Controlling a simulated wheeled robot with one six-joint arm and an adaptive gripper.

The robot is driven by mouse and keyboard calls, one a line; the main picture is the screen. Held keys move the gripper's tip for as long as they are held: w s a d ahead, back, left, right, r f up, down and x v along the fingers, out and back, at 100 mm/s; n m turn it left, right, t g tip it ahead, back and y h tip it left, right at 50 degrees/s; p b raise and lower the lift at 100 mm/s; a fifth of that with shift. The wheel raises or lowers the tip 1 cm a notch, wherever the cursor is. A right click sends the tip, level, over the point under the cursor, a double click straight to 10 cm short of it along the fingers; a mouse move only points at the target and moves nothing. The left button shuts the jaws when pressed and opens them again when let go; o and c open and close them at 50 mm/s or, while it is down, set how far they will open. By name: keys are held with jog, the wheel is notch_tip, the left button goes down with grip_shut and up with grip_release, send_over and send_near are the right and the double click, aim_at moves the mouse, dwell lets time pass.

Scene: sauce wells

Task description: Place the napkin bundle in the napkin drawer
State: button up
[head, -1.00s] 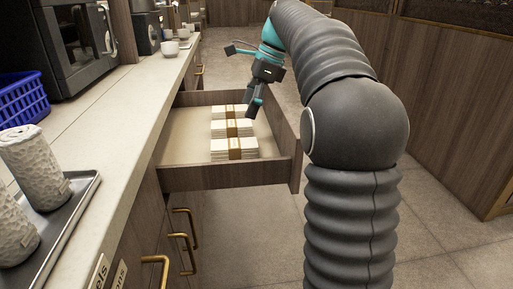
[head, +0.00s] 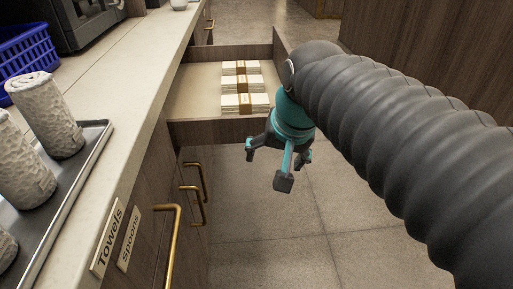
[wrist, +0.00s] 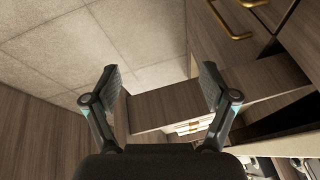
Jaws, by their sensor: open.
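The open drawer (head: 204,132) pulls out from the counter front in the head view. Several white napkin bundles with tan bands (head: 243,103) lie in a row in it, toward its right side. My gripper (head: 279,168) is open and empty, in front of the drawer and to the right, its fingers pointing down over the floor. In the wrist view my gripper (wrist: 160,82) is spread with nothing between its fingers. The drawer front (wrist: 160,112) and a bit of the bundles (wrist: 192,127) show beyond the fingers.
The counter (head: 130,95) runs along the left with a grey tray (head: 92,150) of rolled white towels and a blue basket (head: 28,48). Brass handles (head: 196,200) stick out of the cabinet fronts below. The floor (head: 300,230) is clear.

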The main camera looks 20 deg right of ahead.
jog(key=s+f+n+t, duration=0.1)
jog(key=s+f+n, duration=0.3)
jog(key=s+f, duration=0.1)
jog(key=shift+s+f+n+h, duration=0.25)
jog(key=shift+f+n+h, duration=0.05)
jog(key=shift+f, duration=0.2)
